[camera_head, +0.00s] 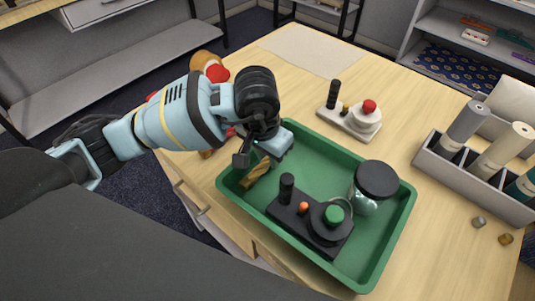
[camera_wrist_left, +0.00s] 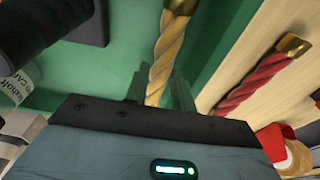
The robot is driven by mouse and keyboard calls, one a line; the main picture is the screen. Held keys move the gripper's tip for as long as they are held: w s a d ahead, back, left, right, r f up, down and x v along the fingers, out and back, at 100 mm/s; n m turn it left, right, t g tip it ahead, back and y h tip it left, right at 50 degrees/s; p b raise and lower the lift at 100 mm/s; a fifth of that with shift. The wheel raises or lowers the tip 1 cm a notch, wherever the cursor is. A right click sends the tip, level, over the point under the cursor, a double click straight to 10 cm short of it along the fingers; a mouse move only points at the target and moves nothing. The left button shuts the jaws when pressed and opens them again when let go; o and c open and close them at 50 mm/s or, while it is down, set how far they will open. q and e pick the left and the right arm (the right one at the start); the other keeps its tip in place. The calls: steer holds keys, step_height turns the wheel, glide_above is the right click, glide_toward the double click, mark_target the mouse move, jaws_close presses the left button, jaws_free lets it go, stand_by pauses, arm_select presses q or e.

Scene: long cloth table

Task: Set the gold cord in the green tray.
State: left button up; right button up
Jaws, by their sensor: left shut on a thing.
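The gold cord (camera_head: 256,173) is a twisted strand with a metallic end cap. My left gripper (camera_head: 264,151) is shut on it, over the left end of the green tray (camera_head: 400,225). The cord hangs at a slant inside the tray's outline; I cannot tell whether it touches the floor. In the left wrist view the gold cord (camera_wrist_left: 163,62) runs up from between the fingers (camera_wrist_left: 160,92), its cap at the top edge. The green tray (camera_wrist_left: 125,60) lies behind it. My right gripper is in neither view.
The tray holds a black device (camera_head: 312,222) with knobs and a dark-lidded jar (camera_head: 375,185). A red cord (camera_wrist_left: 262,78) lies outside the tray on the wood.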

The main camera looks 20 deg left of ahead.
mark_target(263, 164)
arm_select(q)
steer(key=shift+f, duration=0.15)
steer(key=shift+f, duration=0.25)
steer(key=o, duration=0.7)
steer(key=shift+r, duration=0.1)
steer(key=r, duration=0.4)
steer(key=s+r, duration=0.1)
steer(key=r, duration=0.7)
steer(key=shift+s+a+r, duration=0.1)
steer(key=shift+s+a, duration=0.1)
steer(key=shift+s, duration=0.15)
